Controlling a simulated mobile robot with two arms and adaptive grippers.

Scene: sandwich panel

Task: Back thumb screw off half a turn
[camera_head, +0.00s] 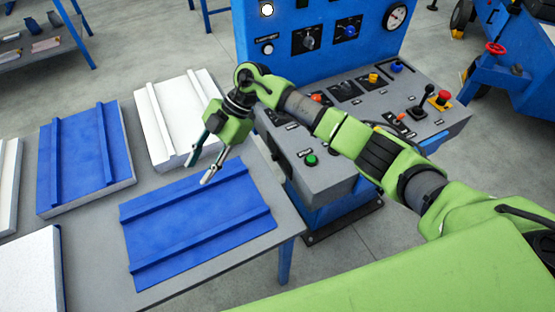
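I cannot make out a thumb screw in this view. My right gripper (198,174) hangs over the table, above the back edge of the near blue panel (197,218). Its two fingers point down and stand apart, with nothing seen between them. My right arm reaches in from the right, across the front of the control console (325,175). My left gripper is not in view.
The console carries a green button (311,160), a red button (443,97), a joystick (420,106) and a blue knob (350,31). Another blue panel (78,158) and white panels (185,95) lie on the grey table (230,262). Its right front corner is bare.

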